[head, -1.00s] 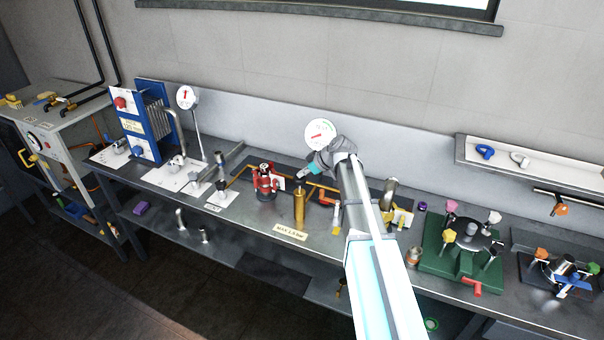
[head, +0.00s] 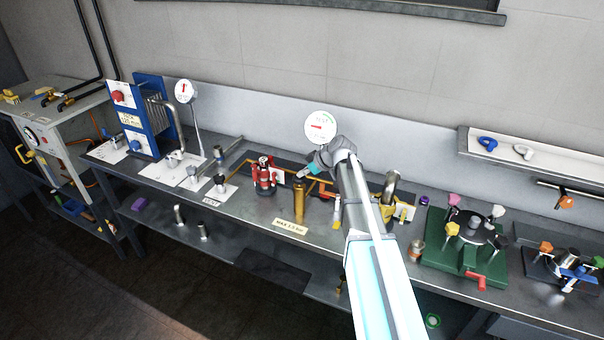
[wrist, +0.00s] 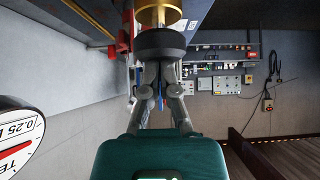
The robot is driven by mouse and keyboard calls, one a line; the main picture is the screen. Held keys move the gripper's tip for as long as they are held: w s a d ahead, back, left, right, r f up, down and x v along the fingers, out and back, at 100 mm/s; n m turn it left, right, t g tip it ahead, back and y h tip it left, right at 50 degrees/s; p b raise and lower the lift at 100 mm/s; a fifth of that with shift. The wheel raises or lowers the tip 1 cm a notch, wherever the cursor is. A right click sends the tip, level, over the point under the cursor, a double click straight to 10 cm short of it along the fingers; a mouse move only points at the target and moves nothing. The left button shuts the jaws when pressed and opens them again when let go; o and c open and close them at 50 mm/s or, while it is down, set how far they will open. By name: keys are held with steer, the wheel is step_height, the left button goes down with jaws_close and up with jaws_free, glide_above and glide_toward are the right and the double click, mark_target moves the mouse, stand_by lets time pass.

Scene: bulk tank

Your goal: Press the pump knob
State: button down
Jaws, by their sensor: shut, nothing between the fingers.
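The pump is an upright brass cylinder (head: 299,205) on the bench. A dark round knob tops it; the wrist view shows this black knob (wrist: 160,42) large, with the brass body (wrist: 160,14) beyond it. My gripper (head: 299,178) is directly over the pump top in the head view. In the wrist view my gripper (wrist: 158,66) is shut and empty, its fingertips at the knob's near face. They look in contact, but I cannot tell how hard they press. A white round gauge (head: 320,127) with a red needle stands behind; part of a dial (wrist: 16,145) shows in the wrist view.
A red fitting (head: 264,175) stands close left of the pump. A "MAX" label (head: 290,227) lies in front. A green base with several knobs (head: 465,250) is to the right. A blue plate unit (head: 150,118) is farther left. The bench front is fairly clear.

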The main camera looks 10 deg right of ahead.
steer(key=shift+s, duration=0.1)
step_height(320, 180, up, 4)
steer(key=p, duration=0.4)
steer(key=p+v, duration=0.7)
steer(key=v, duration=0.3)
stand_by(1.2)
step_height(320, 180, up, 3)
steer(key=p, duration=0.3)
steer(key=shift+r, duration=0.15)
steer(key=shift+a, duration=0.1)
stand_by(0.5)
